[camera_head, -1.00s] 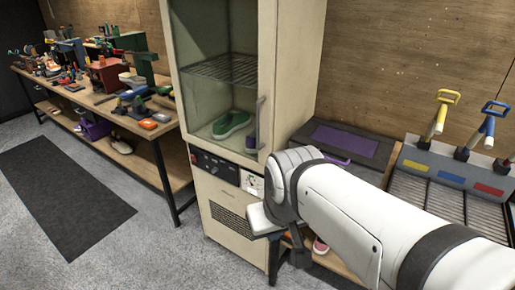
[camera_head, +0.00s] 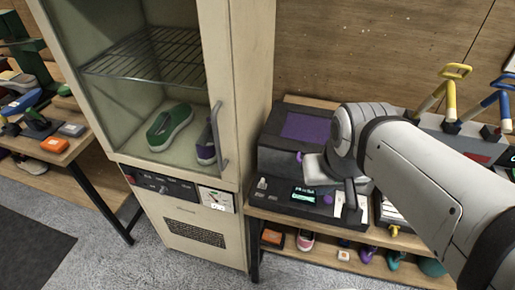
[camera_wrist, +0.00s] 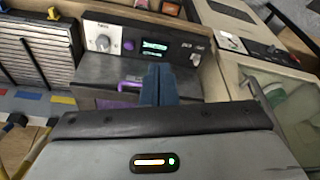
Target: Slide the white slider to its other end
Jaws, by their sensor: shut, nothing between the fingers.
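The white slider (camera_head: 262,184) looks like a small pale block at the left end of the dark control panel on the purple-lidded machine. In the wrist view, which shows the panel turned around, the slider (camera_wrist: 195,58) is right of the lit display. Which end of its track it sits at is too small to tell. My gripper (camera_wrist: 158,70) is shut and empty, its dark blue fingers pointing at the panel near the display, apart from the slider. In the head view my white arm reaches over the machine's right side and hides part of the panel.
The panel also has a green display (camera_head: 303,195), a purple button (camera_head: 327,199) and a white dial (camera_wrist: 102,40). A tall cream cabinet (camera_head: 222,130) with green shoes (camera_head: 169,126) stands to the left. Coloured-handled tools stand at right. Shoes lie on the shelf below.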

